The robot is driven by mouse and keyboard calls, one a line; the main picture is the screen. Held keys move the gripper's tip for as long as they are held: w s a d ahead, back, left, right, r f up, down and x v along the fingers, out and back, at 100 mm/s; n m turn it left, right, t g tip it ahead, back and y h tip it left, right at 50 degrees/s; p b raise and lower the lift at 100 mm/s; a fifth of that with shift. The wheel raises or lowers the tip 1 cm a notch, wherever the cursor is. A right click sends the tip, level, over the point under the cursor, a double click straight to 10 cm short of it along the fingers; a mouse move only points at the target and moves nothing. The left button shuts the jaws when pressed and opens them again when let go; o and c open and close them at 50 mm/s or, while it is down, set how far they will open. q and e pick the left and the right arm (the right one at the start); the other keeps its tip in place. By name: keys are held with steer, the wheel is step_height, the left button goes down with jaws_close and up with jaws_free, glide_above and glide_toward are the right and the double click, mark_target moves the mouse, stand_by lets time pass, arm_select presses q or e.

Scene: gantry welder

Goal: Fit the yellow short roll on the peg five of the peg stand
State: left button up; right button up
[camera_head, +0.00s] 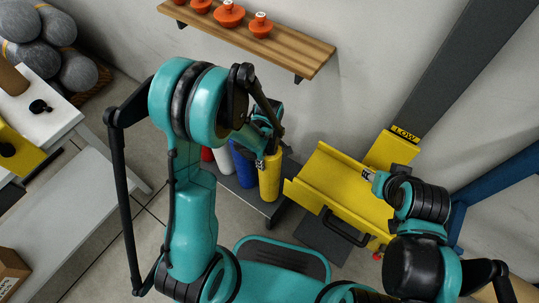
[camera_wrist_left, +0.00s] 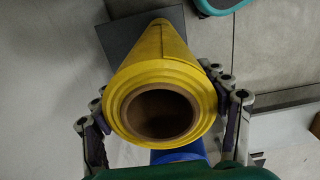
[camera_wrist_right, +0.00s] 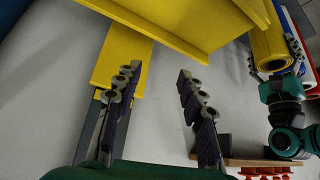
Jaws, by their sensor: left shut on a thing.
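The yellow roll (camera_head: 270,178) is upright at the right end of the dark grey peg stand (camera_head: 246,200). My left gripper (camera_head: 268,157) is shut around its upper part; in the left wrist view its fingers (camera_wrist_left: 160,92) flank the roll (camera_wrist_left: 165,62). The roll's hollow core faces that camera, with no peg tip visible inside. Whether its lower end rests on the stand or a peg is inside cannot be told. The roll also shows in the right wrist view (camera_wrist_right: 268,48). My right gripper (camera_head: 371,177) is open and empty; its fingers (camera_wrist_right: 158,80) are apart by a yellow trough.
Blue (camera_head: 243,165), white (camera_head: 223,160) and red (camera_head: 207,154) rolls stand left of the yellow one. A yellow trough (camera_head: 335,185) with a black handle is to the right. A wooden shelf (camera_head: 285,50) with orange items is on the wall. A white table (camera_head: 40,105) is left.

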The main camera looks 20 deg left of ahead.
arm_select(q)
steer(key=shift+f, duration=0.95)
steer(key=o, duration=2)
steer(key=shift+c, duration=0.2)
step_height(320, 180, up, 12)
steer(key=s+a+r+m+t, duration=0.4)
steer(key=s+r+m+t, duration=0.3)
steer(key=s+r+m, duration=0.3)
steer(key=shift+s+a+r+m, duration=0.25)
steer(key=shift+r+m, duration=0.6)
steer(key=shift+m, duration=1.15)
steer(key=shift+w+a, duration=0.1)
